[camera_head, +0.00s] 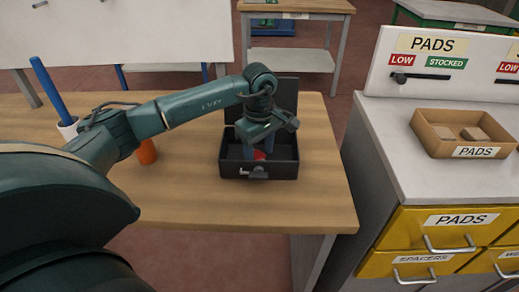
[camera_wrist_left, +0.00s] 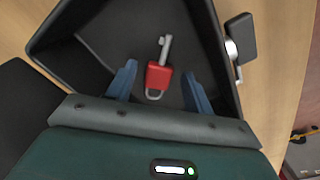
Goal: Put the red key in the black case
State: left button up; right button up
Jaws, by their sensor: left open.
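The black case (camera_head: 287,168) stands open on the wooden table, its lid raised at the back. The red key (camera_wrist_left: 158,76), with a red head and a grey shaft, lies on the floor of the case in the left wrist view. In the head view only a bit of its red (camera_head: 259,155) shows between the fingers. My left gripper (camera_head: 260,152) reaches down into the case. In the left wrist view its blue fingers (camera_wrist_left: 160,84) are apart, one on each side of the red head, with gaps visible. My right gripper is not in view.
A white cup with a blue stick (camera_head: 54,92) and an orange object (camera_head: 147,152) stand on the table at left. At right is a counter with a cardboard box of pads (camera_head: 465,146) and yellow drawers. The table's front right is clear.

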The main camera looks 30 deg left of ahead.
aim_at(260, 156)
pick_arm(q)
notch_tip(260, 156, up, 12)
jog(key=b, duration=0.1)
dwell(0.7)
